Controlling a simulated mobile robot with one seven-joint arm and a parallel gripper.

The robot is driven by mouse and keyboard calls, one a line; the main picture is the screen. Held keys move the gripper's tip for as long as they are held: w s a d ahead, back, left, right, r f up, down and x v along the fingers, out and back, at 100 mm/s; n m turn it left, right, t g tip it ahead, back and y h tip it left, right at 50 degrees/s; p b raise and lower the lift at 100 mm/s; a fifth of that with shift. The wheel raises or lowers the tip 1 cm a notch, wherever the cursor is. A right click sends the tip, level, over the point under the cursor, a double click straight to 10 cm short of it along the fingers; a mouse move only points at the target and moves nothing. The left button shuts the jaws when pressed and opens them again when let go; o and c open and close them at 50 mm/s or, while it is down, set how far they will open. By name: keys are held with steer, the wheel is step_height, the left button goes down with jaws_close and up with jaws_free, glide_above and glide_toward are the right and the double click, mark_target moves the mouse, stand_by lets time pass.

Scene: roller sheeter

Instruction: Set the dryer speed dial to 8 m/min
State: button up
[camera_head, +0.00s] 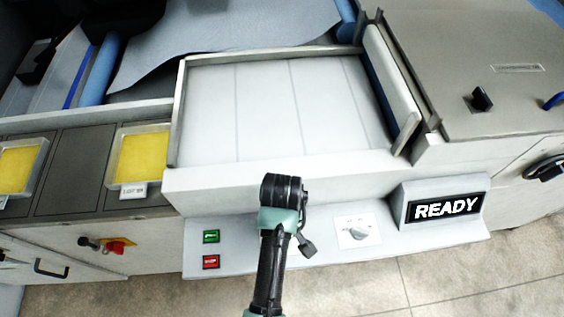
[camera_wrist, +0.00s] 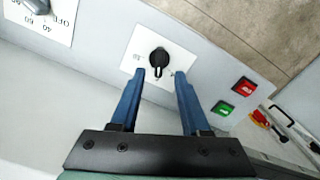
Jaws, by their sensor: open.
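A dial with a black knob (camera_wrist: 157,58) on a white plate is in the wrist view, just beyond and between my fingertips. Its markings are too small to read, so I cannot tell its setting. My gripper (camera_wrist: 160,73) is open, with one blue finger on each side of the knob's line; I see no contact. In the head view my arm hides this dial and the fingers. A second dial (camera_head: 357,232), with a grey knob, is to the right of my arm; in the wrist view this dial (camera_wrist: 40,7) shows OFF, 40 and 60 at the upper left.
A green button (camera_head: 211,236) and a red button (camera_head: 211,261) are left of my arm. A display (camera_head: 447,208) reading READY stands at the panel's right. The white tray (camera_head: 275,180) rises behind the panel. Floor is clear in front.

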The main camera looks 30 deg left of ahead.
steer(key=shift+f, duration=2.4)
jaws_close()
